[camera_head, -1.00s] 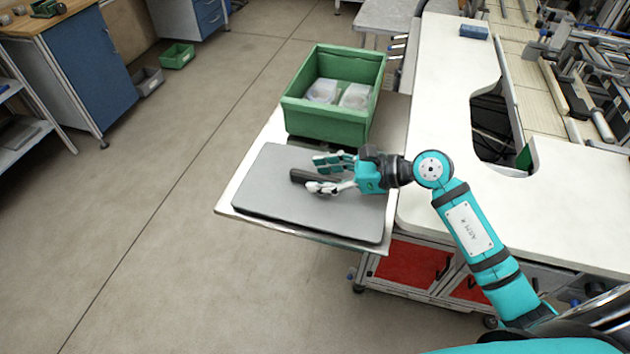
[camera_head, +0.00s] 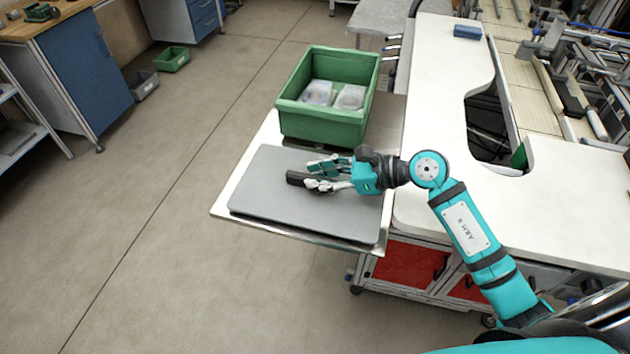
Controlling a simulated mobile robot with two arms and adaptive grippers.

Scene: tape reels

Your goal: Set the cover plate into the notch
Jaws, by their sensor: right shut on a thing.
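A dark, narrow piece (camera_head: 296,178), which I take for the cover plate, is at the grey mat (camera_head: 275,212) on the side shelf. My right gripper (camera_head: 315,176) reaches in from the right, low over the mat. Its two fingers are shut on the piece, one on each long side. The piece's left end sticks out past the fingertips, and its right part is hidden between them. I cannot tell whether it touches the mat. I cannot make out the notch for it. My left gripper is not in view.
A green bin (camera_head: 322,125) with two clear-wrapped things stands behind the mat. To the right is a white worktable (camera_head: 440,75) with a large cutout and a small blue block (camera_head: 467,31). The mat's left and front parts are clear.

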